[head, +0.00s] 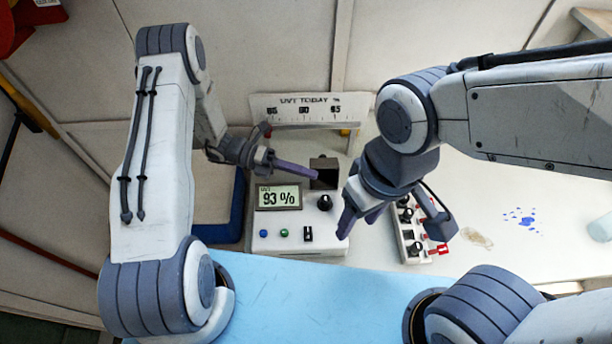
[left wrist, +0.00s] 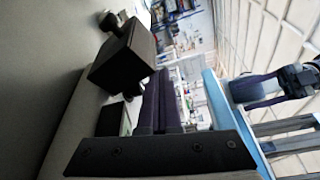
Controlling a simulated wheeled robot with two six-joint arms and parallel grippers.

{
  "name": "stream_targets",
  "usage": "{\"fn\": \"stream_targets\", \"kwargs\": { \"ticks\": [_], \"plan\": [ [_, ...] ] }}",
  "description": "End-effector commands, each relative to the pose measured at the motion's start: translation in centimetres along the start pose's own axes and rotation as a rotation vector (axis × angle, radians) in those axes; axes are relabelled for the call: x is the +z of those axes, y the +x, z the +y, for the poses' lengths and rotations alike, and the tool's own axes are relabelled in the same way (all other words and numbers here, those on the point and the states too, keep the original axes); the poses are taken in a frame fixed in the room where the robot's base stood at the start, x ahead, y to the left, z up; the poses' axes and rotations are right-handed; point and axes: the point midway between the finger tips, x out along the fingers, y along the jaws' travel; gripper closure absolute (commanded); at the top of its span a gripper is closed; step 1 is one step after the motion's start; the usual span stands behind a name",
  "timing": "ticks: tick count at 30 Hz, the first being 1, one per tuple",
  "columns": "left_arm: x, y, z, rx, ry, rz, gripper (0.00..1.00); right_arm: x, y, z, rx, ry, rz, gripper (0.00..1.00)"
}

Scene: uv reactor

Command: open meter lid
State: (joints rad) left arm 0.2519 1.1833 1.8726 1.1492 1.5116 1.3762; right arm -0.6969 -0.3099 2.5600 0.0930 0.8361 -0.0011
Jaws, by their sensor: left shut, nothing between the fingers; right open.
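A dark block (left wrist: 128,52) beside the fingers in the left wrist view seems to be the same part. My left gripper (head: 316,175) is shut and empty, its tips at or very near this dark part; contact is unclear. My right gripper (head: 359,220) is open and empty, pointing down right of the meter.
A black knob (head: 325,202), coloured buttons and a switch (head: 308,234) are on the meter. A panel with knobs and red tags (head: 412,235) stands to its right. A scale board (head: 308,109) stands behind. The bench at right is mostly clear, with blue spots (head: 522,220).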

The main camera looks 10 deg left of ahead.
Motion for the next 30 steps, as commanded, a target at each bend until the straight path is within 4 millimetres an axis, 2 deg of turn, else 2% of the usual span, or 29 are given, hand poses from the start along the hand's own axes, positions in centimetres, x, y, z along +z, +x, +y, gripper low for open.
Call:
{"fn": "stream_targets", "kwargs": {
  "ticks": [22,26,30],
  "plan": [
    [0.3,-0.2,0.2,0.0,0.001,-0.001,1.0,0.0,0.3,0.0,0.0,0.0,0.0,0.45],
    [0.3,-1.4,0.4,0.001,0.003,-0.003,1.0,0.1,1.0,0.1,0.0,0.001,0.0,0.45],
    [0.3,-4.0,0.6,0.003,0.005,-0.005,1.0,0.1,2.3,0.2,0.0,0.003,0.0,0.45]
  ]
}}
